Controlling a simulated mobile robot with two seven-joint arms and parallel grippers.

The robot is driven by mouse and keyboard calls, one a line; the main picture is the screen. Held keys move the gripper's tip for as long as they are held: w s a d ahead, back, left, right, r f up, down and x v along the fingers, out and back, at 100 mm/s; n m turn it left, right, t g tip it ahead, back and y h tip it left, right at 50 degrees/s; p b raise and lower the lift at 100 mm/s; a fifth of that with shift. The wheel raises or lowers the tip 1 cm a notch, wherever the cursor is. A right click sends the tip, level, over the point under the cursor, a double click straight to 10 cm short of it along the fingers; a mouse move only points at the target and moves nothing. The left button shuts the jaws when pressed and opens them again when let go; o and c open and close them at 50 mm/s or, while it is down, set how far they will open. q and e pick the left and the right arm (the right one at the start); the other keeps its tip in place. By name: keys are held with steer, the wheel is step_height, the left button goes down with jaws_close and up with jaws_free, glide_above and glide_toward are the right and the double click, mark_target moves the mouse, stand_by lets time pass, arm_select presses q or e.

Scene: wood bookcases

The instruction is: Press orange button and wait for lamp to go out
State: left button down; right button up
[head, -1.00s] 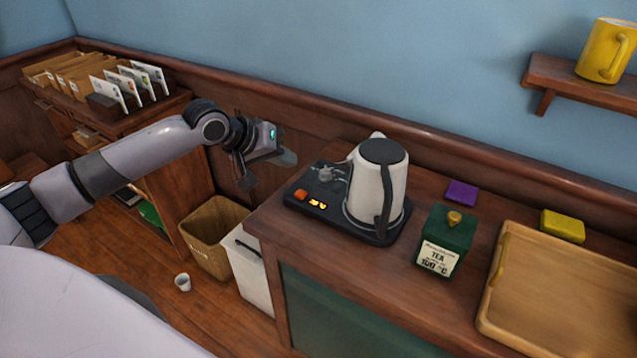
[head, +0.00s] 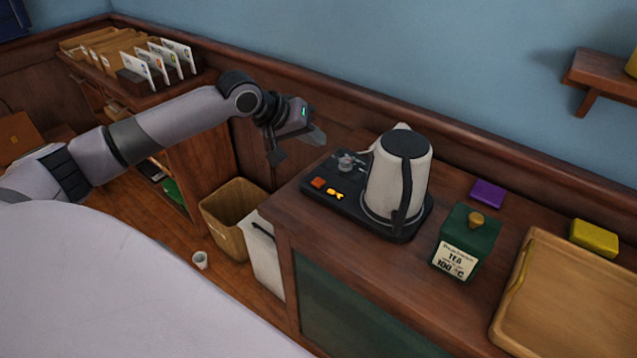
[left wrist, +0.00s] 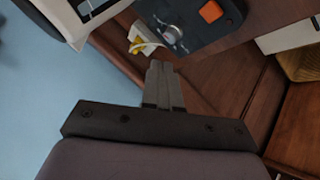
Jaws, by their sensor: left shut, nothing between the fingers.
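The orange button (head: 318,183) is on the front left of the dark kettle base (head: 408,232). A glowing yellow-orange lamp (head: 335,194) is lit right beside it. My left gripper (head: 319,139) is shut and empty, held in the air behind and above the button, apart from it. In the left wrist view the closed fingers (left wrist: 160,68) point towards the base, with the orange button (left wrist: 211,11) beyond them to the right. The lamp cannot be made out there. My right gripper is in neither view.
A white kettle (head: 384,185) stands on the base, right of the button. A grey knob (head: 346,162) is behind the button. A green tea box (head: 470,228), a purple block (head: 488,193) and a wooden tray (head: 570,300) are further right. A wicker bin (head: 225,205) stands left of the counter.

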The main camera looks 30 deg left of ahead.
arm_select(q)
steer(key=b, duration=0.7)
glide_above(314, 182)
step_height(314, 182, down, 6)
steer(key=shift+r, duration=0.15)
steer(key=shift+f, duration=1.2)
stand_by(0.5)
steer(key=shift+f, duration=0.4)
steer(key=shift+f, duration=0.55)
stand_by(0.7)
